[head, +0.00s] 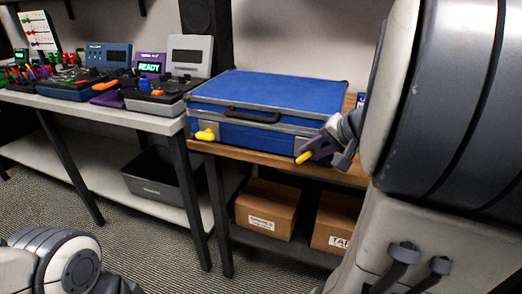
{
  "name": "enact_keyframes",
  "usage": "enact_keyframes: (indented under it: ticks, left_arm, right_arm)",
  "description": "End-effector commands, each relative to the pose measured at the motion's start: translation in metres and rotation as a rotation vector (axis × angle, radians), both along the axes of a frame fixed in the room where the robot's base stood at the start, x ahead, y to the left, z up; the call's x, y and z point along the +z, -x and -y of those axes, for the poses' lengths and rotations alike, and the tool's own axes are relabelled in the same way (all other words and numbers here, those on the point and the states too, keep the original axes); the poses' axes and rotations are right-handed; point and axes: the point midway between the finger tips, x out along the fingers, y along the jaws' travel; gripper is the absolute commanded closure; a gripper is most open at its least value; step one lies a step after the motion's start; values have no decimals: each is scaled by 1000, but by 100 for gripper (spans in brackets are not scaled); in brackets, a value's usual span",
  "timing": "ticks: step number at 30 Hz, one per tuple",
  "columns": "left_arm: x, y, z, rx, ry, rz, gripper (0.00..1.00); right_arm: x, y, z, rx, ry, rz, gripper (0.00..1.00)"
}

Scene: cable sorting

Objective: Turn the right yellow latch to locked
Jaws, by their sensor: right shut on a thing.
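A closed blue case (280,92) with metal edges and a black front handle (252,115) lies on a wooden-topped table. The left yellow latch (206,135) shows on the front of the case. The right yellow latch (304,157) shows at the tips of my right gripper (312,150), near the front right of the case. My right gripper is shut on this latch, and its fingers hide part of it. The latch's exact angle is hard to tell. My left gripper is not in view; only part of my left arm shows at the lower left.
Cardboard boxes (266,205) stand under the case's table. My right arm blocks the right side.

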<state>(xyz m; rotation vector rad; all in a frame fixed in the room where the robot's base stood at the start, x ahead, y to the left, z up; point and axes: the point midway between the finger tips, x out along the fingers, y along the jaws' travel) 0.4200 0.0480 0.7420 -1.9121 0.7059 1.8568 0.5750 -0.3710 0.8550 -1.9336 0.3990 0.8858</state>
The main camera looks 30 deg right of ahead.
Motion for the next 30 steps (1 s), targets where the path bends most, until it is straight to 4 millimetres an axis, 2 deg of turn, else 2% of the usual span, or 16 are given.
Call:
enact_keyframes:
  ticks: [1, 12, 21, 30]
  left_arm:
    - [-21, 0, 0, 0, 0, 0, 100]
    - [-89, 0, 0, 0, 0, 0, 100]
    - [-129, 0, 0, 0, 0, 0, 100]
    - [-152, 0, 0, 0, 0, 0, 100]
  right_arm:
    - [-11, 2, 3, -7, -23, 31, 100]
    - [-17, 6, 5, -5, -247, 291, 100]
    - [-21, 7, 5, 0, -420, 493, 100]
    - [-22, 7, 5, 1, -538, 630, 100]
